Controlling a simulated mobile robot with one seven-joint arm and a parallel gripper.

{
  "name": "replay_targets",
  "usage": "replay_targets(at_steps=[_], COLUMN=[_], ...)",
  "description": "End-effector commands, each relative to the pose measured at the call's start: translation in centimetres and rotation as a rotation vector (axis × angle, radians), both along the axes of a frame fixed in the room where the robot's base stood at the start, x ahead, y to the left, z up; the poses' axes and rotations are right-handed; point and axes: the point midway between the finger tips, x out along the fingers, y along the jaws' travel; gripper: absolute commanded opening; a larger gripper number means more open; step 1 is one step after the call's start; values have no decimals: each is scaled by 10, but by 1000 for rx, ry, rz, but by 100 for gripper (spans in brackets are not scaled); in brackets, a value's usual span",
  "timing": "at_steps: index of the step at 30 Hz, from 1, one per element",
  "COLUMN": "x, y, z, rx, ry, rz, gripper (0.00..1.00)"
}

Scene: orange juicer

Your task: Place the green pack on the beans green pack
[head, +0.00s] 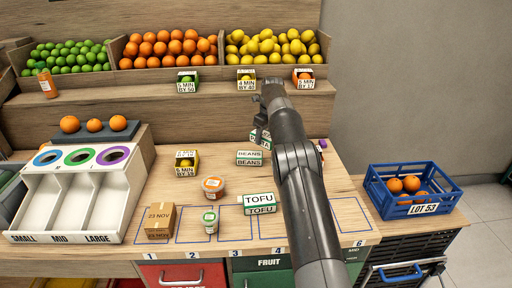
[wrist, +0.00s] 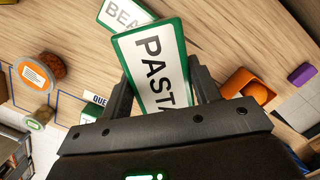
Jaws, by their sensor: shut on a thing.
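My gripper (head: 263,118) is shut on a green-edged white pack (head: 259,138) lettered PASTA. In the wrist view the pasta pack (wrist: 155,60) sits tilted between the two fingers (wrist: 163,90). The beans green pack (head: 249,158), white with green edges and lettered BEANS, rests on the wooden counter just below the held pack in the head view. In the wrist view the beans pack (wrist: 124,14) shows beyond the pasta pack, which partly covers it. I cannot tell whether the two packs touch.
A green-edged tofu pack (head: 258,203) stands nearer the counter front. An orange-lidded tub (head: 213,187), a green-lidded tub (head: 210,221) and a cardboard box (head: 160,220) stand to its left. A blue crate (head: 412,190) is at right.

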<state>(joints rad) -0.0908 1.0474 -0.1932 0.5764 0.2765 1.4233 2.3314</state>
Motion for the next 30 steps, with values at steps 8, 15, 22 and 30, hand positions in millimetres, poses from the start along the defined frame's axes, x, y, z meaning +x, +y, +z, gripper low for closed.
replay_targets(at_steps=[8, 15, 22, 30], x=[14, 15, 15, 15], y=[27, 31, 30, 30], z=[-18, -29, -56, -60], rx=[-1, -1, -1, -1], ry=[-2, 1, -1, -2], rz=[1, -1, -1, 0], gripper=[29, 29, 29, 29])
